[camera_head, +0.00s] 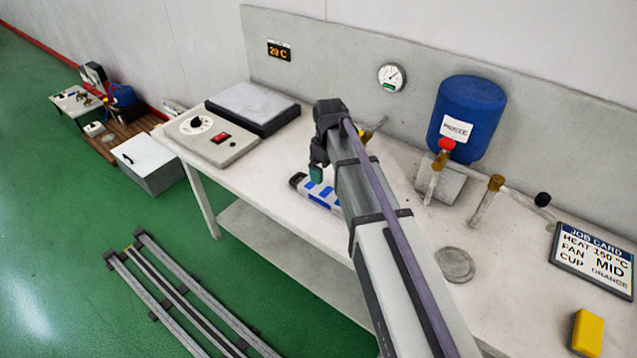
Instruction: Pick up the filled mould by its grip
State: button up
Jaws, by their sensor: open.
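The mould (322,194) appears to be the small pale block with blue patches on the bench, left of my arm. A dark stub, which looks like its grip (298,181), sticks out at its left end. My arm hides the mould's right end, and I cannot tell its filling clearly. My gripper (316,174) points down by the grip end, with a green fingertip showing close to the mould. The gripper is open. I cannot tell whether the fingers stand around the grip or only above it.
A hot plate (252,107) with a dial panel (212,136) stands at the bench's left. A blue tank (467,118) with valves stands behind to the right. A round grey disc (455,264), a job card (594,260) and a yellow block (587,333) lie at the right.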

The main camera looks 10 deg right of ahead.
aim_at(326, 192)
jog(key=f+b, duration=0.3)
jog(key=f, duration=0.1)
jog(key=f+b, duration=0.3)
jog(key=b, duration=0.1)
jog(key=w+f+b, duration=0.1)
jog(key=f+b, duration=0.3)
jog(key=shift+a+f, duration=0.1)
jog(key=shift+f, duration=0.25)
jog(key=shift+r, duration=0.2)
jog(key=c, duration=1.1)
jog(key=shift+o, duration=0.2)
notch_tip(326, 192, up, 8)
jog(key=p, duration=0.8)
jog(key=shift+r, duration=0.1)
